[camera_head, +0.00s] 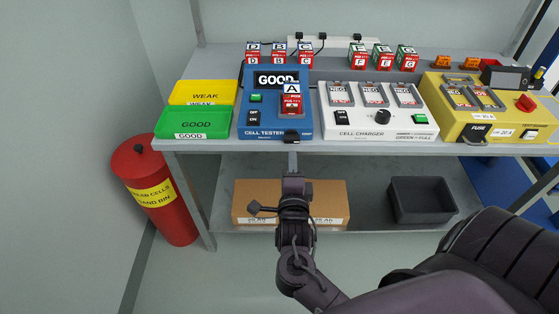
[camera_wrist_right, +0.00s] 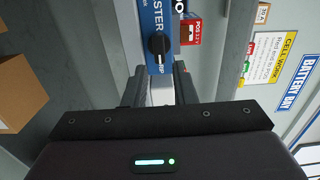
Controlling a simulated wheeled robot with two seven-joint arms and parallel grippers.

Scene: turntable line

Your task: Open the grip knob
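The black grip knob (camera_wrist_right: 160,46) is on the front face of the blue cell tester (camera_head: 254,131). In the head view only a dark bit of the knob (camera_head: 292,137) shows at the tester's front edge. The tester's screen (camera_head: 276,79) reads GOOD, and a red cell A (camera_head: 292,103) sits in its slot. My right gripper (camera_head: 293,176) is below and in front of the tester. In the wrist view my right gripper's fingers (camera_wrist_right: 159,76) are apart, with the knob just beyond their tips and no visible contact. My left gripper is not in view.
The white cell charger (camera_head: 375,125) stands right of the tester, and green GOOD (camera_head: 195,122) and yellow WEAK (camera_head: 203,92) trays stand left. A cardboard box (camera_head: 328,205) and grey bin (camera_head: 422,199) are on the lower shelf. A red bin (camera_head: 160,193) stands at left.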

